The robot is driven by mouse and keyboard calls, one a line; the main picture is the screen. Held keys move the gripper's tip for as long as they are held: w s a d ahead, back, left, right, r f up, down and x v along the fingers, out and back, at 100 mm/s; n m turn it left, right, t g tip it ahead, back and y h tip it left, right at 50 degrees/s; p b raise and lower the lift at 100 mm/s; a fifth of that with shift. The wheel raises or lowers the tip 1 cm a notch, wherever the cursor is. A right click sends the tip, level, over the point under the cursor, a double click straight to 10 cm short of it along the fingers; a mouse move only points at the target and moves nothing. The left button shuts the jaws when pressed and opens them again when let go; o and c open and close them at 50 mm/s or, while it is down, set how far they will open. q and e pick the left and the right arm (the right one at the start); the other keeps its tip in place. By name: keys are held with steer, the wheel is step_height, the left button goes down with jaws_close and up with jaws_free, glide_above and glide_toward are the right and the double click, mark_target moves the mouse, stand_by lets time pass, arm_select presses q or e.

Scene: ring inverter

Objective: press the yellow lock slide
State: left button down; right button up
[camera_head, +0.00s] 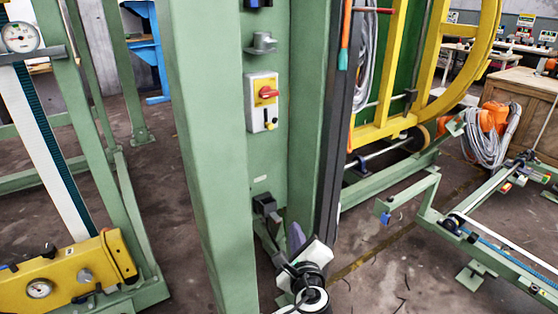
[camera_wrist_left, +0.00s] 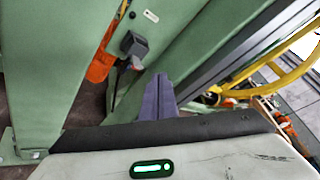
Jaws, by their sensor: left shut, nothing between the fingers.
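The yellow lock slide (camera_head: 269,126) is a small yellow piece at the bottom of a pale grey switch box (camera_head: 251,116). The box is fixed to the green upright panel and has a red rotary handle (camera_head: 268,92) on a yellow plate. My left gripper (camera_head: 296,232) is below the box and slightly to its right in the head view, apart from it. Its purple-grey fingers point up and are shut and empty. They also show in the left wrist view (camera_wrist_left: 158,98). I cannot make out the slide in the wrist view. My right gripper is not in view.
A dark box (camera_head: 264,204) sits low on the panel beside my left gripper; it also shows in the wrist view (camera_wrist_left: 133,44). A grey fitting (camera_head: 262,43) is above the switch box. A wide green post (camera_head: 211,150) stands left, a dark rail (camera_head: 333,130) right.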

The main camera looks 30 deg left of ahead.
mark_target(269, 125)
arm_select(q)
steer(key=w+a+r+m+t+y, duration=0.1)
steer(key=r+y, duration=0.4)
steer(key=r, duration=0.9)
steer(key=shift+w+a+y+b, duration=0.4)
steer(key=shift+w+a+b, duration=0.05)
steer(key=shift+w, duration=0.55)
steer(key=w+a+r+p, duration=0.1)
steer(key=w+a+r, duration=0.4)
steer(key=a, duration=0.4)
steer(key=shift+r, duration=0.25)
